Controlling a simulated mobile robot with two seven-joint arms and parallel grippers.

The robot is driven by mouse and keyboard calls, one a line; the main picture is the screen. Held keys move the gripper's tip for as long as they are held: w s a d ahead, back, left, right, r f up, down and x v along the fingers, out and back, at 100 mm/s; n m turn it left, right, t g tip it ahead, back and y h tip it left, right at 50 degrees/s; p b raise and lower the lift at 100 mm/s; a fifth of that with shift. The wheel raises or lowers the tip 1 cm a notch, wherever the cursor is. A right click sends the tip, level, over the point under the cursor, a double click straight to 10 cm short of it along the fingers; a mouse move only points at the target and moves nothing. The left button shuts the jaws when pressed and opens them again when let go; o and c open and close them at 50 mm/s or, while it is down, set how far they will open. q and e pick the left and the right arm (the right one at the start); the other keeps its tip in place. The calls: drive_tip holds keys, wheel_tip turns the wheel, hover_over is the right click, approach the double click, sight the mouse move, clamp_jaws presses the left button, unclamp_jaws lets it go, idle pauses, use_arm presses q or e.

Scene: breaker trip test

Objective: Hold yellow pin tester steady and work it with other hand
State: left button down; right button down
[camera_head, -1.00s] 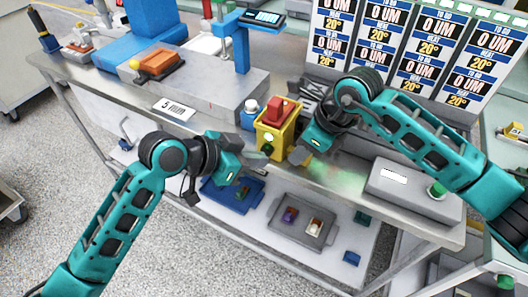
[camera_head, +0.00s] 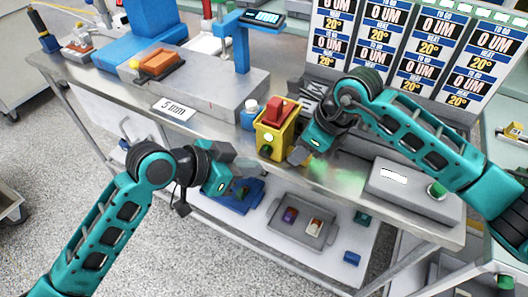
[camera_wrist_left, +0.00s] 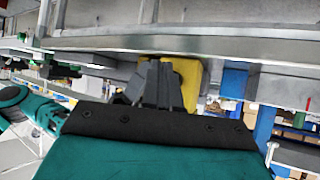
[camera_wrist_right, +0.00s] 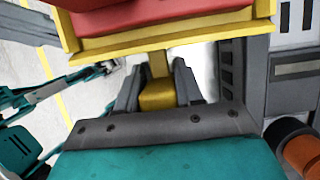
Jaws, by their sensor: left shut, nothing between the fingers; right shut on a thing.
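The yellow pin tester (camera_head: 272,143) stands upright near the bench's front edge. It has a red top (camera_head: 283,109), a pale round spot on its front and a dark green button (camera_head: 266,152) below. My right gripper (camera_head: 298,156) is at its right side; in the right wrist view (camera_wrist_right: 157,90) its fingers are shut on a yellow block joined to the tester (camera_wrist_right: 165,40). My left gripper (camera_head: 246,170) is shut and empty, apart from the tester, to its lower left. In the left wrist view the tester (camera_wrist_left: 187,78) shows partly behind the shut fingers (camera_wrist_left: 160,85).
A blue-and-white bottle (camera_head: 249,114) stands left of the tester. A grey box with a green button (camera_head: 399,189) is at the bench's right. A blue tray (camera_head: 238,202) and a grey tray (camera_head: 304,226) lie on the lower shelf. A "5 mm" sign is on the bench.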

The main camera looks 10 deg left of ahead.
use_arm(q)
drive_tip(key=s, duration=0.1)
drive_tip(key=s+a, duration=0.1)
drive_tip(key=s, duration=0.2)
drive_tip(key=shift+s+a, duration=0.1)
drive_tip(key=shift+a, duration=0.25)
idle(0.4)
use_arm(e)
drive_tip(key=c, duration=0.6)
unclamp_jaws()
drive_tip(key=shift+c, duration=0.2)
drive_tip(key=shift+r, duration=0.1)
